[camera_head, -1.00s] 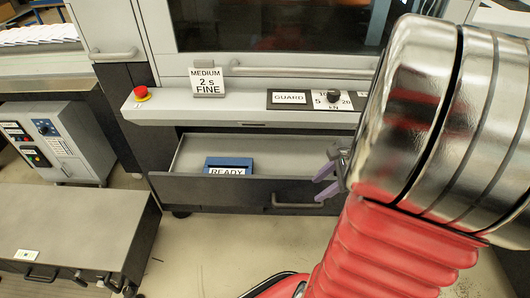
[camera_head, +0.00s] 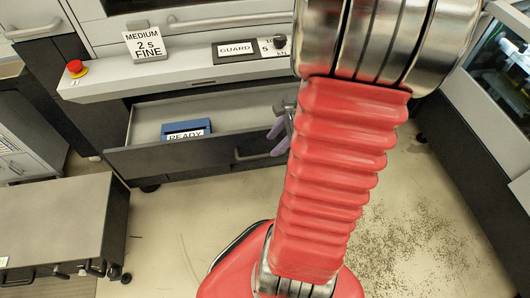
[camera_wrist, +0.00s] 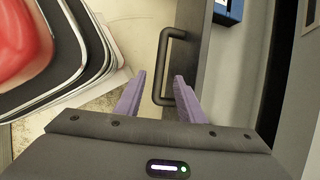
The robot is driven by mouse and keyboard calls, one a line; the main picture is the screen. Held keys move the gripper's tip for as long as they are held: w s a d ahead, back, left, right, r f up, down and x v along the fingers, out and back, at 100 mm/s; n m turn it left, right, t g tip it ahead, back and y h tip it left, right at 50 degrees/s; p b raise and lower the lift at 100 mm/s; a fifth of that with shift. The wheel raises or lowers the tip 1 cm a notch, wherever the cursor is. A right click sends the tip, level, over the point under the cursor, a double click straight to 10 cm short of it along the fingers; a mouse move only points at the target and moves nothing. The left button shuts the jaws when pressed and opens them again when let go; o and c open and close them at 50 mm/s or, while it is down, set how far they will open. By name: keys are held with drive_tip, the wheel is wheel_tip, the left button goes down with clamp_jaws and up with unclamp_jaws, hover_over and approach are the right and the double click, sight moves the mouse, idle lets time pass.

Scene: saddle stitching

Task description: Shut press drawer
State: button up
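The press drawer (camera_head: 150,160) is pulled out below the press's ledge, with its light interior showing. A blue box labelled READY (camera_head: 187,129) sits inside it; its corner shows in the wrist view (camera_wrist: 228,10). The drawer's dark bar handle (camera_wrist: 166,66) is on its front face, toward the right end in the head view (camera_head: 262,153). My gripper (camera_wrist: 158,85) is open, its two purple fingers on either side of the lower end of the handle in the wrist view. In the head view my gripper (camera_head: 277,138) is beside the handle, partly hidden by my arm.
The press ledge (camera_head: 180,77) above carries a red stop button (camera_head: 75,68), a MEDIUM 2 s FINE sign (camera_head: 144,44) and a GUARD panel (camera_head: 237,49). A grey cabinet (camera_head: 50,215) stands at left front. Floor in front of the drawer is clear.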

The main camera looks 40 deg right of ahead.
sight(262, 156)
drive_tip(key=x, duration=0.8)
drive_tip(key=shift+w+a+f, duration=0.1)
drive_tip(key=shift+a+f, duration=0.1)
drive_tip(key=shift+f, duration=0.2)
drive_tip(key=shift+c, duration=0.4)
clamp_jaws()
drive_tip(key=shift+d, duration=0.25)
drive_tip(key=shift+a, duration=0.1)
